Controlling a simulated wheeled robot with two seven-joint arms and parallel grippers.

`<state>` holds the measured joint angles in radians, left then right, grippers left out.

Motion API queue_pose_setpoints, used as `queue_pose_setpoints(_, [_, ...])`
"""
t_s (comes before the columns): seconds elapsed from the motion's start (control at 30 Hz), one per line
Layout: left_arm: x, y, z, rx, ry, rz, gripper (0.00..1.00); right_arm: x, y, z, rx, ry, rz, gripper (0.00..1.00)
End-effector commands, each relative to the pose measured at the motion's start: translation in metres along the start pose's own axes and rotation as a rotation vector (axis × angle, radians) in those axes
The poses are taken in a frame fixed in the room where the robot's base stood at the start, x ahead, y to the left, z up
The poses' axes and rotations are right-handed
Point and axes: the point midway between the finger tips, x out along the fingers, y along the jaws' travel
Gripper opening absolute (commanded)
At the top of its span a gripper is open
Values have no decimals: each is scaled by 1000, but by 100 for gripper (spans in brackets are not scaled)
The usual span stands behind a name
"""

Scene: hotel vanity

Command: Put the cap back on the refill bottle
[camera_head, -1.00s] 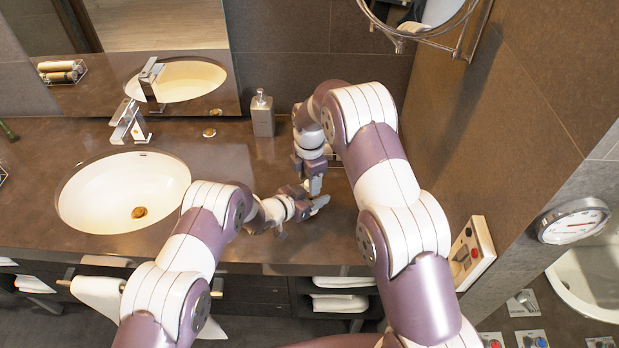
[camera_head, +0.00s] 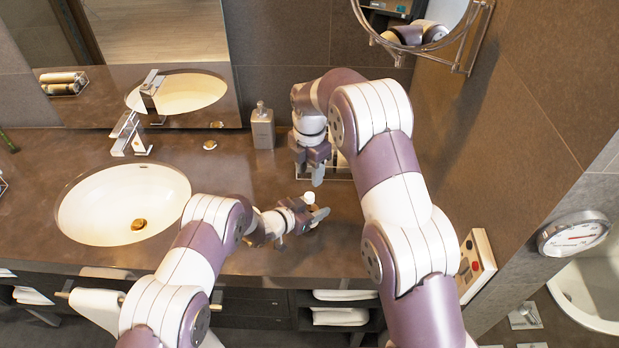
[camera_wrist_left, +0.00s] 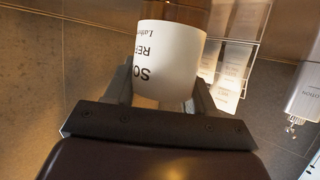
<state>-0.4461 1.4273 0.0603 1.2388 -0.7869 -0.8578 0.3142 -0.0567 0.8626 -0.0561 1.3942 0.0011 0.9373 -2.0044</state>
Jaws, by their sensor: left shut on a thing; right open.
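The refill bottle is amber with a white printed label (camera_wrist_left: 165,62) in the left wrist view. My left gripper (camera_wrist_left: 163,100) is shut on it, with a finger on each side of the label. In the head view my left gripper (camera_head: 303,222) is low over the counter and mostly hides the bottle. A small white round piece, apparently the cap (camera_head: 308,198), shows at the bottle's top; I cannot tell how firmly it is seated. My right gripper (camera_head: 311,171) is open, pointing down, above and apart from the white piece.
A grey pump dispenser (camera_head: 263,128) stands at the back, left of my right gripper. A wire rack (camera_head: 338,168) with pale packets is behind my right gripper. The sink (camera_head: 125,200) is at left. The counter (camera_head: 250,262) is clear along its front.

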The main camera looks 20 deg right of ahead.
Motion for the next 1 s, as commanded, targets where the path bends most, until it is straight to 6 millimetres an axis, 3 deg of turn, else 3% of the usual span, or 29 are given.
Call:
queue_pose_setpoints(0.37, [0,0,0,0,0,0,0,5,-1,0,-17,2,-4,47])
queue_pose_setpoints(0.73, [0,0,0,0,0,0,0,62,-1,0,-16,2,-4,47])
queue_pose_setpoints(1.0, [0,0,0,0,0,0,0,79,-1,0,-16,1,-2,47])
